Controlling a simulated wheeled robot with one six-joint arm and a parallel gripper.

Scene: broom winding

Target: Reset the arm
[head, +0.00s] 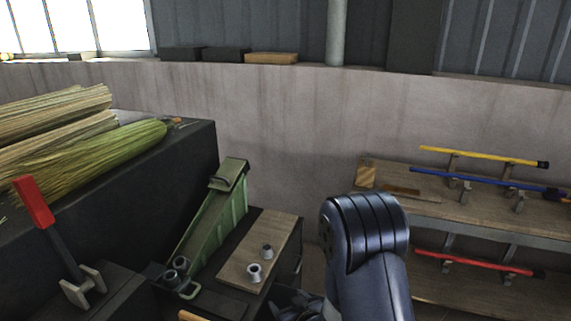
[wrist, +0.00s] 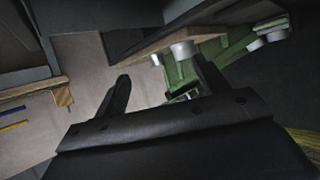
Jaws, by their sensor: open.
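My arm (head: 368,235) rises at the lower middle of the head view, bent over at its top joint. My gripper (wrist: 162,70) shows in the wrist view with its two dark fingers spread apart and nothing between them. Beyond the fingers are a green metal machine (wrist: 182,72) and a wooden board (wrist: 150,45). In the head view, dark parts at the bottom edge beside my arm may belong to the gripper; its fingertips cannot be made out there.
The green machine (head: 215,215) stands left of my arm, beside a wooden-topped bench (head: 262,240) with two small metal cups. A red-handled lever (head: 35,205) and straw bundles (head: 70,140) are at left. A rack (head: 435,195) with yellow, blue and red sticks is at right.

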